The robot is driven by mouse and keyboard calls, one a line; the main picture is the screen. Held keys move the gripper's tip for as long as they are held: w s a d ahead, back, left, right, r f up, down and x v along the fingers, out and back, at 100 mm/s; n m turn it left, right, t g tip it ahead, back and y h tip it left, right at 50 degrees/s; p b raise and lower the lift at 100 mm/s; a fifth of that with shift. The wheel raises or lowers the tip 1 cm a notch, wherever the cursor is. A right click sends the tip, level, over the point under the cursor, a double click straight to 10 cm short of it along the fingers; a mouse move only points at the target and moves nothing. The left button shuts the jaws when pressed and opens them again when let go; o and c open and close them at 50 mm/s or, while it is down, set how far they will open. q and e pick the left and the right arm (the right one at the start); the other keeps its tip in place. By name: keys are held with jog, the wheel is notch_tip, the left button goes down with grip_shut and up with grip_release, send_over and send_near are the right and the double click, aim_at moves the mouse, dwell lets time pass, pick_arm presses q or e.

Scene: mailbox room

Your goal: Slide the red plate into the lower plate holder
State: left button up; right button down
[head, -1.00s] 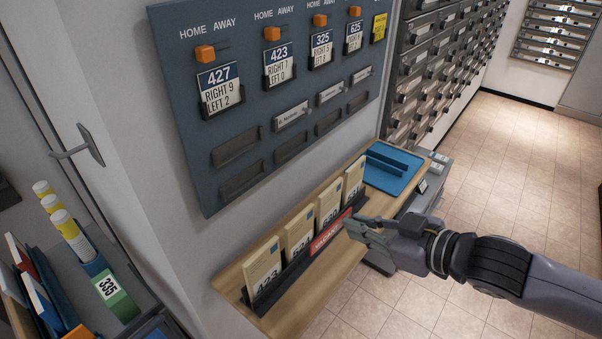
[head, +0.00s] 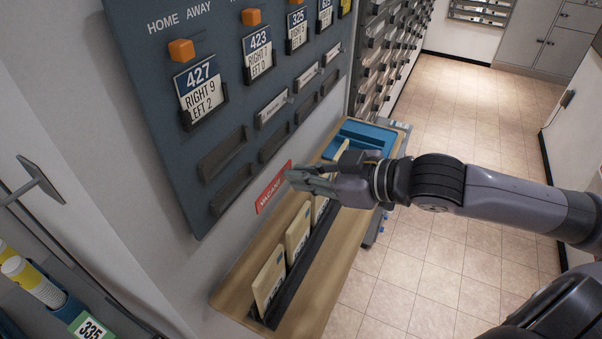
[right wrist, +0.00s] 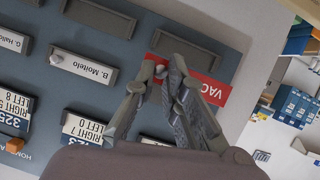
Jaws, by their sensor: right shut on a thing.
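The red plate (head: 272,188) with white lettering is held in my right gripper (head: 292,178). It is tilted in the head view, in front of the blue-grey board's lower right edge. In the right wrist view the red plate (right wrist: 207,88) shows between and beside the fingertips (right wrist: 165,80), partly hidden by them. An empty lower plate holder (head: 232,190) sits under the 427 column, left of the plate. Another empty lower holder (head: 275,142) is under 423. In the wrist view an empty holder (right wrist: 195,48) lies close to the plate, apparently behind it. My left gripper is not in view.
A wooden shelf (head: 235,290) below the board carries a dark rack with several cream booklets (head: 270,280). A blue tray (head: 370,135) stands at its far end. A protruding handle (head: 35,185) is at the left. Open floor lies to the right.

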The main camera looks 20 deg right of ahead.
jog(key=w+a+p, duration=0.1)
jog(key=w+a, duration=0.2)
jog(key=w+a+p, duration=0.1)
jog(key=w+a, duration=0.2)
jog(key=w, duration=0.1)
jog(key=shift+f, duration=0.15)
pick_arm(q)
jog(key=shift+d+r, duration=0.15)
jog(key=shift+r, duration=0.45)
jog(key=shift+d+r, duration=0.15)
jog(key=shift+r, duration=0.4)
pick_arm(e)
jog(key=shift+a+f, duration=0.1)
pick_arm(q)
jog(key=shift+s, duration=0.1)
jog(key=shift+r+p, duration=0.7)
jog(key=shift+p, duration=0.15)
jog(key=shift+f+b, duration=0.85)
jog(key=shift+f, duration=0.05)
pick_arm(e)
jog(key=shift+f, duration=1.9)
jog(key=c, duration=1.6)
grip_release()
jog(key=shift+o, duration=0.6)
